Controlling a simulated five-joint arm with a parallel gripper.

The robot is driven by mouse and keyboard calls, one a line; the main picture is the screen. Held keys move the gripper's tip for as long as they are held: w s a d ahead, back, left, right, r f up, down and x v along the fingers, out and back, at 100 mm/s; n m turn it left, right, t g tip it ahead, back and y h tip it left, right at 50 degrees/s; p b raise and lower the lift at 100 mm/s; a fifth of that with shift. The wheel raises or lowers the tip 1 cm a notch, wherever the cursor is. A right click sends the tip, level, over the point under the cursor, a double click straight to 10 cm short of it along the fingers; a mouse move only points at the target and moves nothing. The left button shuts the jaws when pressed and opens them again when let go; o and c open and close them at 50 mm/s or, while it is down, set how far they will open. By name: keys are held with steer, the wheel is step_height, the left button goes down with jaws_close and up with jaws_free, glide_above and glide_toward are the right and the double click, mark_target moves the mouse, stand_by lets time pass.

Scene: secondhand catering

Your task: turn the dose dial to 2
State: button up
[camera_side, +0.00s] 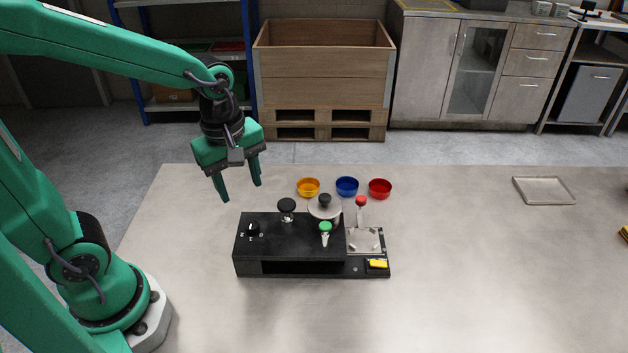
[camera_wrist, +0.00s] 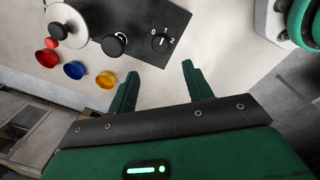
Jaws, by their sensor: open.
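The dose dial (camera_side: 253,229) is a small black knob on the left end of the black machine's top (camera_side: 290,250). My gripper (camera_side: 242,192) is open and empty, above and behind the machine's left end. In the wrist view my gripper (camera_wrist: 160,70) has its fingers spread, with the dial beyond the gap between them, apart from it.
A black round knob (camera_side: 286,206), a silver lid (camera_side: 324,208), a green-topped lever (camera_side: 325,231) and a red-topped lever (camera_side: 361,208) stand right of the dial. Orange (camera_side: 308,188), blue (camera_side: 347,187) and red (camera_side: 380,189) bowls sit behind. The table's left and front are clear.

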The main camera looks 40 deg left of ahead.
mark_target(251, 224)
steer(key=shift+w+d+f+n+g, duration=0.15)
steer(key=shift+f+n, duration=0.2)
steer(key=shift+n, duration=0.2)
steer(key=shift+w+d+f+n+g, duration=0.1)
steer(key=shift+f+n+g, duration=0.15)
steer(key=shift+n, duration=0.35)
steer(key=shift+w+d+f+n+g, duration=0.1)
steer(key=shift+f+n, duration=0.3)
steer(key=shift+n, duration=0.15)
steer(key=shift+f, duration=0.15)
steer(key=shift+a+f, duration=0.1)
steer(key=shift+f, duration=3.7)
steer(key=c, duration=1)
